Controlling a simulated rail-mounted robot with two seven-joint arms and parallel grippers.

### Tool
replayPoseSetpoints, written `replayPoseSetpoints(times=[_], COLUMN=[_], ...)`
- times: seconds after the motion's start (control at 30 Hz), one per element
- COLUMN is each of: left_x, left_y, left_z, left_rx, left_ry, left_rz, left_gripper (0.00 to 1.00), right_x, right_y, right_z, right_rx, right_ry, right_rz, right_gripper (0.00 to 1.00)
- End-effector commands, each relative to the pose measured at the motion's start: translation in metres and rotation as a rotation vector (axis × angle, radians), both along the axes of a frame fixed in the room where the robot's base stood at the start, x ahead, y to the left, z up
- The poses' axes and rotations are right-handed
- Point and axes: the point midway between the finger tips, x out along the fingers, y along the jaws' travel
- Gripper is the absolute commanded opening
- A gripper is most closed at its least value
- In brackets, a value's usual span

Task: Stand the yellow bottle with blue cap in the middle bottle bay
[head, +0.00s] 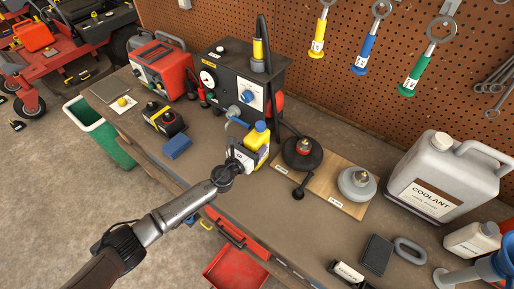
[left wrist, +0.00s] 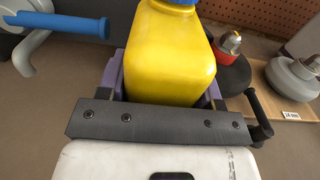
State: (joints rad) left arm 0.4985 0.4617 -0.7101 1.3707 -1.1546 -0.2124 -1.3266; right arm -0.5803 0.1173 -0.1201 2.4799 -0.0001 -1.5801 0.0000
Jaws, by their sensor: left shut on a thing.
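The yellow bottle (head: 258,136) is at the middle of the bench in the head view, in front of the black box with a gauge. In the left wrist view the yellow bottle (left wrist: 170,55) fills the upper middle, and part of its blue cap (left wrist: 181,2) shows at the top edge. My left gripper (head: 246,152) is shut on the bottle, with fingers on both sides of its body. The bottle looks about upright; its base is hidden, so I cannot tell if it touches the bench. I cannot make out the bottle bays. My right gripper is not in view.
A wooden board (head: 341,196) with a black and a grey round base lies right of the bottle. A blue block (head: 177,147) lies to the left. The black gauge box (head: 237,75) stands behind. A red drawer (head: 236,268) is open below the front edge. A coolant jug (head: 445,175) stands right.

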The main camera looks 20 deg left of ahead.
Motion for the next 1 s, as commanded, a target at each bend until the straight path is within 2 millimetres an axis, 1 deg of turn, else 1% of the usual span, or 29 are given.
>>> replayPoseSetpoints(times=[0.03,0.07,0.37,0.4,0.67,0.77,1.0], left_x=[0.0,0.0,0.0,0.001,0.001,0.001,0.001], left_y=[0.0,0.0,0.0,0.0,0.0,0.0,0.0], left_z=[0.0,0.0,0.0,0.003,0.006,0.014,0.045], left_rx=[0.0,0.0,0.0,-0.001,-0.001,-0.002,0.0], left_ry=[0.0,0.0,0.0,-0.005,-0.005,-0.007,-0.007], left_rz=[0.0,0.0,0.0,0.0,0.0,0.001,0.0], left_gripper=[0.35,0.32,0.03,0.0,0.0,0.0,0.0], right_x=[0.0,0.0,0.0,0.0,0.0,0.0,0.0], right_y=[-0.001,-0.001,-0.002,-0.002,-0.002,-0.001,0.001], right_z=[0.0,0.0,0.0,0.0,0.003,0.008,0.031], right_rx=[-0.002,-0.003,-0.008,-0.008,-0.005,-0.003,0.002], right_ry=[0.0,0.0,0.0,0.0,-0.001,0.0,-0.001], right_rz=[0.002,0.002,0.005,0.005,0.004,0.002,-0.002], right_gripper=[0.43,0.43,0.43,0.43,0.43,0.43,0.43])
